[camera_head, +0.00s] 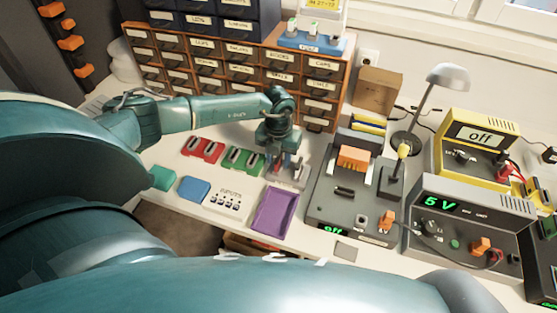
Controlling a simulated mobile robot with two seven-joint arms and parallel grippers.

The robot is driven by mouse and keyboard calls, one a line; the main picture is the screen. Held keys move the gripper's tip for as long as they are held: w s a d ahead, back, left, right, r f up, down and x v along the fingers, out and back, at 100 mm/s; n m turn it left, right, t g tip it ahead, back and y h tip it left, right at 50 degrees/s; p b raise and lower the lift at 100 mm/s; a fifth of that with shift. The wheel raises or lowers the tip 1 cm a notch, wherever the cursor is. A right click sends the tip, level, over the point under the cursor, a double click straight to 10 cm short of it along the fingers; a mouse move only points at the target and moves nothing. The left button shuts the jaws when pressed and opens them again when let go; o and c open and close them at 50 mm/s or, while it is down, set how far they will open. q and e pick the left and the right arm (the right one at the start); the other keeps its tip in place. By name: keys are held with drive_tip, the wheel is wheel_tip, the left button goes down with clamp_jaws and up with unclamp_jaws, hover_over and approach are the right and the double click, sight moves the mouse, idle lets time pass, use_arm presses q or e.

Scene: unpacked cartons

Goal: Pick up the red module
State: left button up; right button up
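The red module (203,149) lies on the white bench left of the green module (244,160), in front of the drawer cabinet. My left gripper (284,171) points down to the right of the green module, above a pale grey piece on the bench. Its fingers look apart, and I see nothing held between them. It is clear of the red module, with the green module between them. My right gripper is not in view.
A purple tray (273,212), a blue box (194,190) and a teal box (161,178) lie in front. A dark test station (340,205) stands right of my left gripper. A lamp (446,78) and power supplies (460,217) fill the right side.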

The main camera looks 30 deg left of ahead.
use_arm(q)
clamp_jaws()
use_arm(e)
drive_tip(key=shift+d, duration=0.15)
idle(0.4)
use_arm(q)
wheel_tip(320, 180, up, 9)
drive_tip(key=shift+f+b, duration=0.1)
drive_tip(key=shift+b, duration=0.4)
drive_tip(key=shift+r, duration=0.65)
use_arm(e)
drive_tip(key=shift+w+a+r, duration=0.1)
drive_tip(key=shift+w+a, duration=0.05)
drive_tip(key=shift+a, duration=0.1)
